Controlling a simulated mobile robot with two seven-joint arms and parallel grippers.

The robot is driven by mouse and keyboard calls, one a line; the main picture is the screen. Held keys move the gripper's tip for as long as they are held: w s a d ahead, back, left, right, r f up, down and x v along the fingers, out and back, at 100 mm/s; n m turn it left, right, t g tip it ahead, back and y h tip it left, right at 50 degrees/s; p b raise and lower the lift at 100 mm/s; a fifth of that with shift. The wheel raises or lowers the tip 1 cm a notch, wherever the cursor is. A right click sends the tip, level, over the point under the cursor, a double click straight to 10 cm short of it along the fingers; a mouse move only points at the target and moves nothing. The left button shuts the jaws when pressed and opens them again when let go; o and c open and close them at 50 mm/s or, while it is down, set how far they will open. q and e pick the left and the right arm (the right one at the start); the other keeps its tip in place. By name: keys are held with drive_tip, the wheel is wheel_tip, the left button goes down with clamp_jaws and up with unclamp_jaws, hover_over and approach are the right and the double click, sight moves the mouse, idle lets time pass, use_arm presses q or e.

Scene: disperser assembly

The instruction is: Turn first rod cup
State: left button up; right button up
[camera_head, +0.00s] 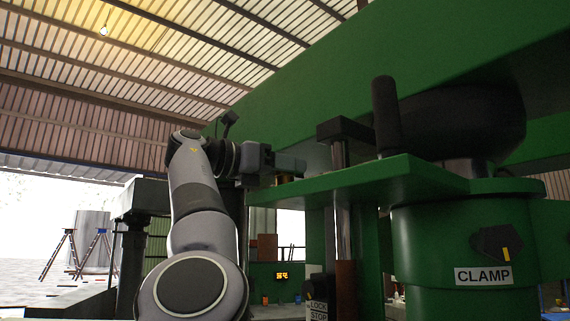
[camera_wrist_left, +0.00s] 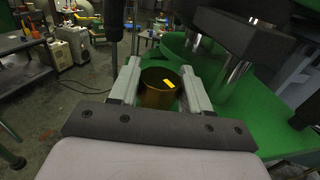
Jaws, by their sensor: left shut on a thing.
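The rod cup (camera_wrist_left: 155,98) is a round, brass-coloured cup with a dark open top and a yellow mark at its rim. In the left wrist view it sits between the two pale fingers of my left gripper (camera_wrist_left: 160,76), which is shut on it. In the head view my left gripper (camera_head: 291,165) reaches right, beside the edge of the green plate (camera_head: 375,178); the cup cannot be made out there. My right gripper is not in view.
An upright metal rod (camera_head: 342,225) passes by the green plate, with a dark block (camera_head: 345,130) at its top. A black handle (camera_head: 386,115) stands right of it. A green cylinder labelled CLAMP (camera_head: 445,245) is at the right. A large green beam (camera_head: 400,50) spans overhead.

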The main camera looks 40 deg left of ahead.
use_arm(q)
drive_tip(key=m+h, duration=0.1)
drive_tip(key=m+g+h+p, duration=0.1)
drive_tip(key=shift+r+h, duration=0.2)
drive_tip(key=shift+h, duration=0.1)
drive_tip(key=shift+f+m+g+h+p, duration=0.15)
drive_tip(key=shift+m+g+h+p, duration=0.7)
drive_tip(key=shift+m+g+h, duration=0.6)
drive_tip(key=shift+f+g+h, duration=0.1)
drive_tip(key=shift+g+h, duration=0.25)
drive_tip(key=o, duration=1)
drive_tip(key=shift+c, duration=0.2)
drive_tip(key=shift+a, duration=0.1)
drive_tip(key=shift+b+v, duration=0.45)
drive_tip(key=shift+v, duration=3.05)
